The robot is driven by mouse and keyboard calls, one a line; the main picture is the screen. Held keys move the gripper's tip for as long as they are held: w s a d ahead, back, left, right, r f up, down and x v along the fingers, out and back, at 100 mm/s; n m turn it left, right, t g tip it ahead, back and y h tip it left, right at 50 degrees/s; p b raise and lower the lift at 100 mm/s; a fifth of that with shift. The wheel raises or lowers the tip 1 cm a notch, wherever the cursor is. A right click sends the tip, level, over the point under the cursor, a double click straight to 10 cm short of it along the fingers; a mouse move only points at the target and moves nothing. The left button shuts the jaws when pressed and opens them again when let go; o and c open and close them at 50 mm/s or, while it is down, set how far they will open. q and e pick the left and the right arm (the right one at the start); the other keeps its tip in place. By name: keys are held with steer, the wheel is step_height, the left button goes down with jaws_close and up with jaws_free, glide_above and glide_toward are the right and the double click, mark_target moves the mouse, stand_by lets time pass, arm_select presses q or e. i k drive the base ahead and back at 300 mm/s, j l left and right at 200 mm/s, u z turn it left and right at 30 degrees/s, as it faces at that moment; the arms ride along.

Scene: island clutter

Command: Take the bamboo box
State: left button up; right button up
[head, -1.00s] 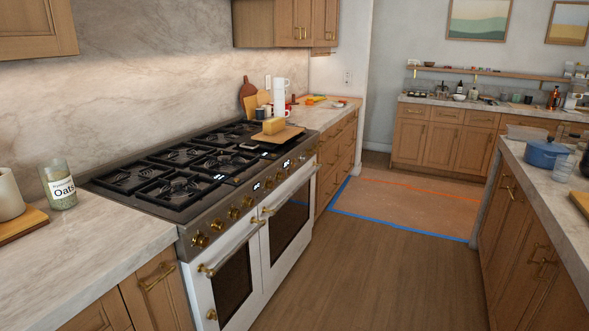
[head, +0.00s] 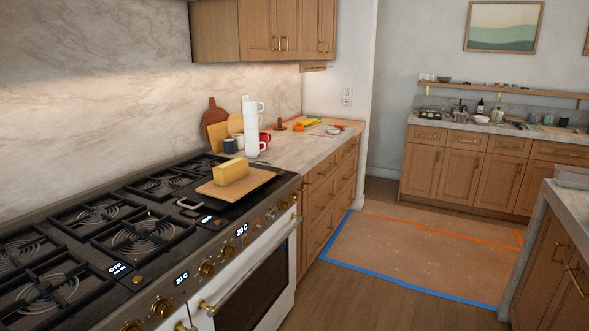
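I cannot pick out a bamboo box with certainty. A yellow, box-shaped block (head: 229,171) lies on a thin wooden board (head: 252,185) at the far right end of the stove. It is too small to tell whether it is a bamboo box. Neither of my grippers shows in the head view.
The black stove (head: 110,240) runs along the left wall. Behind it, the counter (head: 300,150) holds stacked white cups (head: 252,128), dark mugs and cutting boards (head: 217,128). An island (head: 562,225) edges in at right. The floor between is clear, with a taped patch (head: 420,255).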

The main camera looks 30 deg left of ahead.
mark_target(226, 173)
steer(key=i+u, duration=0.2)
steer(key=i, duration=0.25)
steer(key=i+u, duration=0.25)
steer(key=i, duration=0.25)
steer(key=i+l+u, duration=0.2)
steer(key=i, duration=0.25)
steer(key=i+l+u, duration=0.2)
steer(key=i, duration=0.2)
